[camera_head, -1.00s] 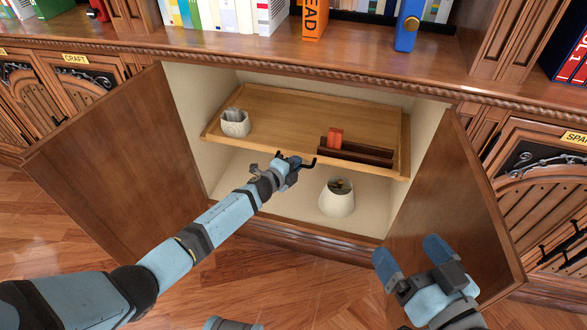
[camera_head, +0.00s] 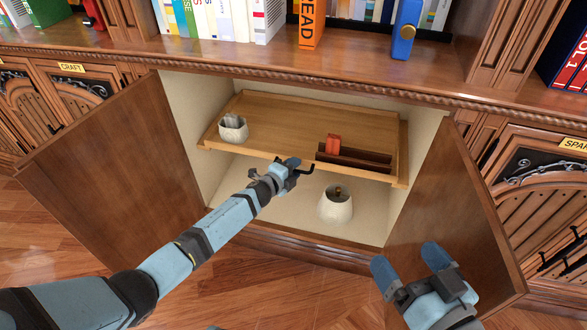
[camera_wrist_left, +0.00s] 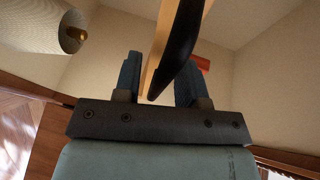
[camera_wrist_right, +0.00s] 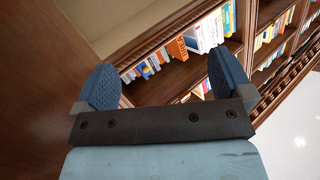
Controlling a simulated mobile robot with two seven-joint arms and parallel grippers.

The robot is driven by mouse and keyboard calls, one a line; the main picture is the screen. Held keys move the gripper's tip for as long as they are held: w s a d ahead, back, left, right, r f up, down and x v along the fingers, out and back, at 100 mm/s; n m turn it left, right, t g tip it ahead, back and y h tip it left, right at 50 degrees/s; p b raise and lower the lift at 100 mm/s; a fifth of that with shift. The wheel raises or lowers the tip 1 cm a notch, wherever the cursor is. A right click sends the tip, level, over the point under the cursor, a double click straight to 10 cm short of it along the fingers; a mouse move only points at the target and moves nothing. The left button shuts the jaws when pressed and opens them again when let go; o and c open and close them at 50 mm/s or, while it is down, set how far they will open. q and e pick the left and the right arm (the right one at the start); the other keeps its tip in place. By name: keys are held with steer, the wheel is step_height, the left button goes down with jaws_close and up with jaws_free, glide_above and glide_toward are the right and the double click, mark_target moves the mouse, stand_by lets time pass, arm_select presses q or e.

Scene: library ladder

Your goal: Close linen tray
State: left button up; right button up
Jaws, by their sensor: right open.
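The linen tray (camera_head: 290,112) is a light wooden pull-out tray inside the open cabinet, with its front edge toward me. My left gripper (camera_head: 290,172) is at this front edge, shut on the tray's black handle (camera_head: 308,169). In the left wrist view the handle (camera_wrist_left: 180,55) runs between the partly closed fingers (camera_wrist_left: 158,78). A white pot (camera_head: 233,128) sits on the tray's left side; a dark wooden rack (camera_head: 354,158) with a red object (camera_head: 333,143) sits on its right. My right gripper (camera_head: 409,268) is open and empty by the right door.
The left door (camera_head: 115,170) and right door (camera_head: 455,205) both stand open. A white vase-like pot (camera_head: 336,205) stands on the cabinet floor below the tray. Books and a blue object (camera_head: 406,28) stand on the shelf above.

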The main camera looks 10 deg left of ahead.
arm_select(q)
steer(key=shift+s, duration=0.15)
arm_select(e)
steer(key=shift+r, duration=0.1)
arm_select(q)
steer(key=p+v, duration=0.5)
steer(key=v, duration=0.8)
steer(key=shift+s+a+r, duration=0.2)
steer(key=shift+s, duration=0.05)
arm_select(e)
step_height(320, 180, up, 8)
steer(key=t, duration=0.3)
steer(key=shift+d+f+m, duration=0.2)
steer(key=shift+d+m, duration=0.1)
steer(key=shift+m, duration=0.1)
